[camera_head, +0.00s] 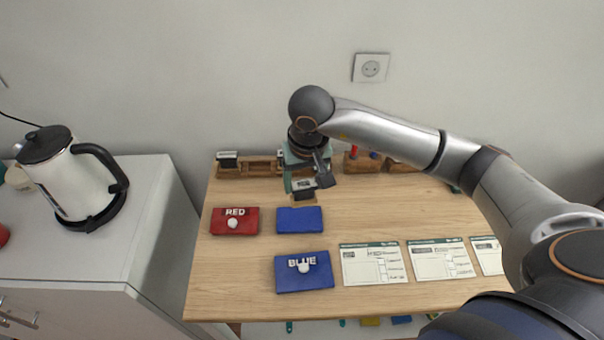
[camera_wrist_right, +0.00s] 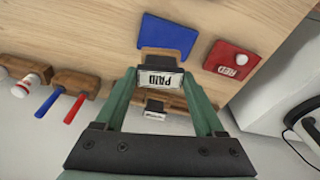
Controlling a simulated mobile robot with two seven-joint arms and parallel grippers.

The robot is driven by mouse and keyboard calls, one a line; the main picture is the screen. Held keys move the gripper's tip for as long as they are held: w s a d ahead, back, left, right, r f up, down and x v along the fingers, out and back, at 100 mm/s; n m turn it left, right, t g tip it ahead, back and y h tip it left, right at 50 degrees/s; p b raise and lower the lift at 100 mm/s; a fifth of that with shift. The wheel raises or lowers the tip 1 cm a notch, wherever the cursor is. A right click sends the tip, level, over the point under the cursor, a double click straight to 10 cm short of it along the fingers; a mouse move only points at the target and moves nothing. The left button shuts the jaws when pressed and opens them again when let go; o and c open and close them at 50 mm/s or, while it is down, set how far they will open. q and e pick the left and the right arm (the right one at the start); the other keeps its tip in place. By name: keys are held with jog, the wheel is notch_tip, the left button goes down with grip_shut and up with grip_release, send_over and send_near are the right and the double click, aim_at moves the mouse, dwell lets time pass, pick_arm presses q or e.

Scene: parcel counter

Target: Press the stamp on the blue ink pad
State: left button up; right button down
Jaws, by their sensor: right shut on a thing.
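My right gripper (camera_head: 301,184) is shut on a stamp (camera_head: 304,198), a wooden block with a dark top. In the right wrist view the stamp (camera_wrist_right: 159,78) shows a white label reading PAID between the two green fingers (camera_wrist_right: 160,85). It is held just behind the blue ink pad (camera_head: 300,220), a plain blue slab without lettering, and looks apart from it. The pad also shows in the right wrist view (camera_wrist_right: 168,36). A blue lid (camera_head: 304,283) marked BLUE with a white knob lies in front of it. The stamp's underside is hidden. My left gripper is not in view.
A red lidded pad (camera_head: 234,221) marked RED lies left of the blue pad. A wooden rack (camera_head: 263,167) with another stamp (camera_head: 228,159) runs along the back. Several paper forms (camera_head: 374,264) lie front right. A kettle (camera_head: 71,178) stands on the left cabinet.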

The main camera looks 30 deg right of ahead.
aim_at(300, 199)
jog(key=shift+w+a, duration=0.3)
jog(key=shift+a, duration=0.15)
jog(key=shift+f, duration=0.15)
jog(key=shift+f+b, duration=1.2)
jog(key=shift+f, duration=1)
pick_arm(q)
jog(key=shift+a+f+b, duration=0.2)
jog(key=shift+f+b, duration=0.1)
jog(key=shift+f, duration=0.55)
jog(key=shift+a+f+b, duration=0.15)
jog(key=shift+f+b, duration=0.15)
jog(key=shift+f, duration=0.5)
pick_arm(e)
jog(key=shift+f, duration=0.5)
pick_arm(q)
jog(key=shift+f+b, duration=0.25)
jog(key=shift+b, duration=0.05)
pick_arm(e)
jog(key=shift+f, duration=0.3)
jog(key=shift+r+p, duration=1.55)
jog(key=shift+r, duration=1.5)
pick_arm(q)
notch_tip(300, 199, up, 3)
